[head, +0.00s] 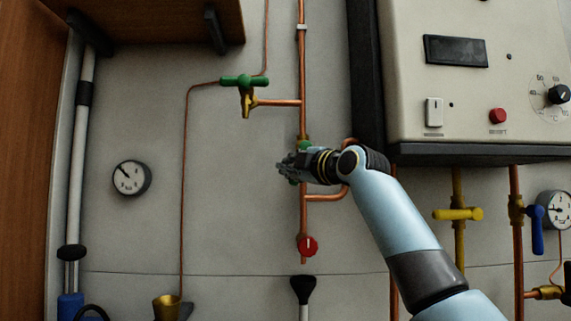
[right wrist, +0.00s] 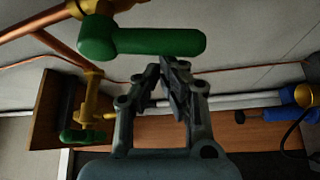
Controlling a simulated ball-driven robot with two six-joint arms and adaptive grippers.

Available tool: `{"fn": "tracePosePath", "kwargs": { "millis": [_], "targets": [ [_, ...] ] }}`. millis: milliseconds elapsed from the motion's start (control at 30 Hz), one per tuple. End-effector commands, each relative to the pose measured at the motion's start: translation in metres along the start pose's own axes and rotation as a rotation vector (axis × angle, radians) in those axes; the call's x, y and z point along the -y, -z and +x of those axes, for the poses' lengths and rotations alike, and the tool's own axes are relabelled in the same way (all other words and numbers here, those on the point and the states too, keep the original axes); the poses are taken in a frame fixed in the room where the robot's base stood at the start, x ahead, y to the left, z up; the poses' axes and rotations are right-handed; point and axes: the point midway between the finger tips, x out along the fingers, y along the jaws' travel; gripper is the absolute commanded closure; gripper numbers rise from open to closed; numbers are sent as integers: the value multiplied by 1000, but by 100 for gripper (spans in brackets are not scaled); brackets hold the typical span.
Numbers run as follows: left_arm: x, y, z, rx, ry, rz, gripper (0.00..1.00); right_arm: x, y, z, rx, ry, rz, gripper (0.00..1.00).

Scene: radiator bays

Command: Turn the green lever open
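A green lever (right wrist: 145,41) on a brass valve body (right wrist: 98,5) lies across the top of the right wrist view. In the head view, parts of the green lever (head: 304,145) show on the vertical copper pipe, mostly hidden behind my right gripper. My right gripper (head: 284,168) is in front of that valve, pointing left. In the right wrist view the fingertips (right wrist: 161,65) are close together with nothing between them, just below the lever in the picture; I cannot tell whether they touch it. My left gripper is not in view.
Another green-handled tap (head: 244,82) sits higher left and also shows in the right wrist view (right wrist: 82,137). A red knob (head: 307,246) is below on the pipe. A boiler box (head: 470,75), a yellow valve (head: 458,214) and a gauge (head: 131,178) are on the wall.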

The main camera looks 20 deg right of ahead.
Motion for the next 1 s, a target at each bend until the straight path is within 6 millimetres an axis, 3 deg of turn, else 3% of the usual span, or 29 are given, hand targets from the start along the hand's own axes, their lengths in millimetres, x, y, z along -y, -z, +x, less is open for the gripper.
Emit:
{"fn": "tracePosePath", "kwargs": {
  "millis": [233, 1000],
  "targets": [
    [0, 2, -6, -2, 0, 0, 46, 2, -8, -4, 2, 63, -111, 100],
    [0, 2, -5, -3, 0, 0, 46, 5, -13, -7, 1, 66, -114, 100]
  ]
}}
